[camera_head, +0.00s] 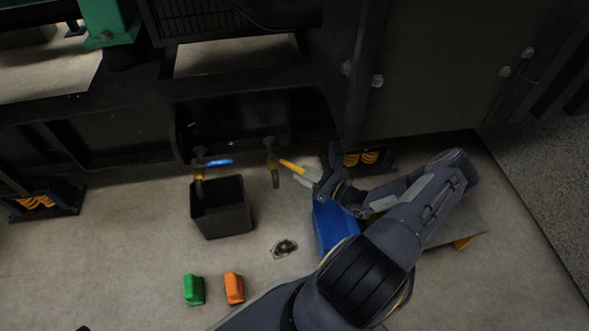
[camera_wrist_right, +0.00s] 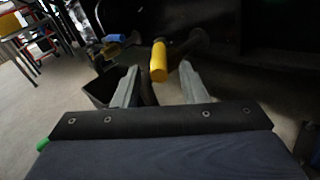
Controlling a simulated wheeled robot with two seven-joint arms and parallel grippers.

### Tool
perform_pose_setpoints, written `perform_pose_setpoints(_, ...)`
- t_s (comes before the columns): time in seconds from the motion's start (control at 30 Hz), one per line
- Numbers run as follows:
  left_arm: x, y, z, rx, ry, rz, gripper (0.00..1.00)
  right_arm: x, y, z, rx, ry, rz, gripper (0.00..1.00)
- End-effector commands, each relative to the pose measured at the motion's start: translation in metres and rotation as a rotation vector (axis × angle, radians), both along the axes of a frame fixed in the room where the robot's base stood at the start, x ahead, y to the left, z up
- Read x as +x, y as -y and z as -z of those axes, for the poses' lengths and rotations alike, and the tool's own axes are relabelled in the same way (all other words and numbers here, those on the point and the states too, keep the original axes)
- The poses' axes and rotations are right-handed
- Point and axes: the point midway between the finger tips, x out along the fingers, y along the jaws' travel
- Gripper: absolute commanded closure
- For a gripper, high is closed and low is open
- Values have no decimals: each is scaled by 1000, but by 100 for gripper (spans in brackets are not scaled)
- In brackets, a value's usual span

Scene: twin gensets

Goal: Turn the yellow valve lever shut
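The yellow valve lever (camera_head: 292,166) sticks out to the right from a valve under the dark machine frame. In the right wrist view the yellow lever (camera_wrist_right: 158,62) points toward the camera, its end between and a little beyond my fingertips. My right gripper (camera_head: 316,181) is at the lever's outer end. In the right wrist view the gripper (camera_wrist_right: 158,80) has its two fingers apart, with a gap around the lever. Whether a finger touches it I cannot tell. My left gripper is not in view.
A blue-handled valve (camera_head: 219,162) sits left of the yellow one. A black open bin (camera_head: 222,208) stands below it. A blue box (camera_head: 332,228) lies beneath my right arm.

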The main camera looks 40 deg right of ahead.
Motion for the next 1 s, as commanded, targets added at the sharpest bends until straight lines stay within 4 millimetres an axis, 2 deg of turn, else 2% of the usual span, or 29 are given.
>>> perform_pose_setpoints(0.03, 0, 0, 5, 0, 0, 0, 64, 9, -4, 2, 0, 3, -4, 62)
perform_pose_setpoints(0.2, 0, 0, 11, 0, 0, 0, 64, 29, -10, 1, -2, 1, -4, 62)
perform_pose_setpoints(0.57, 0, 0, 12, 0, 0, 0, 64, 37, -13, 0, -1, 0, -2, 62)
perform_pose_setpoints(0.6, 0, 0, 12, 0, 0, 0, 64, 37, -13, 0, -1, 0, -2, 63)
perform_pose_setpoints(0.9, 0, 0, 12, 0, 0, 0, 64, 37, -13, 0, -1, 0, -3, 100)
perform_pose_setpoints(1.0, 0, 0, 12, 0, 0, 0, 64, 37, -13, 0, -1, 0, -3, 100)
